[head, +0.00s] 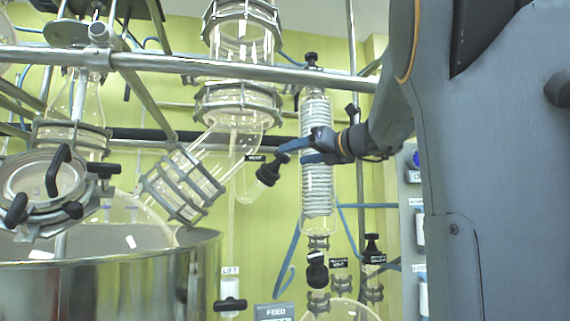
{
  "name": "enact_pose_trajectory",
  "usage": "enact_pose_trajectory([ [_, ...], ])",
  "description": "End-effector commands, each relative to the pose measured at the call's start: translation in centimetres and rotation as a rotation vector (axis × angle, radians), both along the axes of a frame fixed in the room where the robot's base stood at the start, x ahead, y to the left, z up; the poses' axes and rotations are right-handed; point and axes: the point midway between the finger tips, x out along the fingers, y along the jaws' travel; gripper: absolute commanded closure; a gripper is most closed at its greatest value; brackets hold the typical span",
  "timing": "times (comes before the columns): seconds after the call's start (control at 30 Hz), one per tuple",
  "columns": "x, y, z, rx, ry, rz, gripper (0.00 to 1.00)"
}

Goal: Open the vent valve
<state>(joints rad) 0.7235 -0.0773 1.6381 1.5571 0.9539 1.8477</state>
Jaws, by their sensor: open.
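The vent valve has a black knob (268,171), tilted, on a glass side arm left of the coil condenser. A small black label (254,158) beside it seems to read VENT. My gripper (291,155) comes in from the right, in front of the coil condenser, with its blue fingers pointing left. The fingers are apart with nothing between them. Their tips are just right of and slightly above the knob. I cannot tell the distance in depth, and no contact is visible.
The coiled glass condenser (316,195) stands behind my gripper. A metal rail (240,70) crosses above. A clamped glass pipe (183,185) and a steel vessel (110,285) are at left. Other black knobs (317,270) sit below. A control panel (412,220) is at right.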

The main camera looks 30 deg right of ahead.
Motion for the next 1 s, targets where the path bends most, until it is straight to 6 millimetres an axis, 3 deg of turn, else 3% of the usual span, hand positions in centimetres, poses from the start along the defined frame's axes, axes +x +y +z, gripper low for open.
enact_pose_trajectory([
  [0.53,6.7,1.4,0.4,0.01,-0.004,-0.002,0.43],
  [0.93,7.4,1.6,0.3,0.008,-0.004,-0.004,0.43],
  [1.0,7.4,1.6,0.3,0.008,-0.004,-0.004,0.54],
])
